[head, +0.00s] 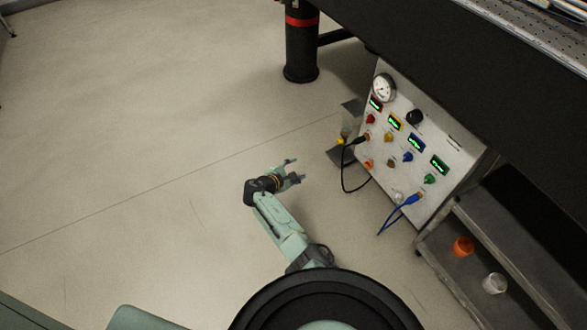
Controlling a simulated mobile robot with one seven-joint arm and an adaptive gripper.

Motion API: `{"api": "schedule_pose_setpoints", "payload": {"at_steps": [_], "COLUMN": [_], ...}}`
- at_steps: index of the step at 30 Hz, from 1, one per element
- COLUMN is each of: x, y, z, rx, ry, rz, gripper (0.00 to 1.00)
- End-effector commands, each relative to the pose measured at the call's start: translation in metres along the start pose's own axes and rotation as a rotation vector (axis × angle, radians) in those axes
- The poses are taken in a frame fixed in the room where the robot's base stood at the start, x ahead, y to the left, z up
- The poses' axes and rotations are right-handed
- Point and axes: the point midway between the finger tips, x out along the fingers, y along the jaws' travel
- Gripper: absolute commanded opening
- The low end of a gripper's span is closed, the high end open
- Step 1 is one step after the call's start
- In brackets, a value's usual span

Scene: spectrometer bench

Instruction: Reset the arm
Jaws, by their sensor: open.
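My gripper (293,172) is near the middle of the head view, at the end of my pale green arm. Its two fingers are spread apart and nothing shows between them. It is over bare floor, to the left of the control panel and apart from it. My arm runs up and to the left from the round black part of my body at the bottom.
A grey control panel (437,142) with a gauge, knobs, displays and cables stands at right. A shelf (475,285) holds an orange cup (463,246) and a clear cup (494,284). A black post (301,50) stands under the bench. Floor (120,130) at left is clear.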

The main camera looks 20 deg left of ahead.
Motion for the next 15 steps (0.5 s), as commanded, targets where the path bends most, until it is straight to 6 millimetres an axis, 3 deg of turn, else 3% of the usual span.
{"api": "schedule_pose_setpoints", "payload": {"at_steps": [4, 15], "x": [-0.0044, -0.0049], "y": [0.0089, 0.01], "z": [-0.0044, -0.005], "rx": [0.02, 0.023], "ry": [0.018, 0.021], "rz": [0.011, 0.012], "gripper": [0.48, 0.48]}}
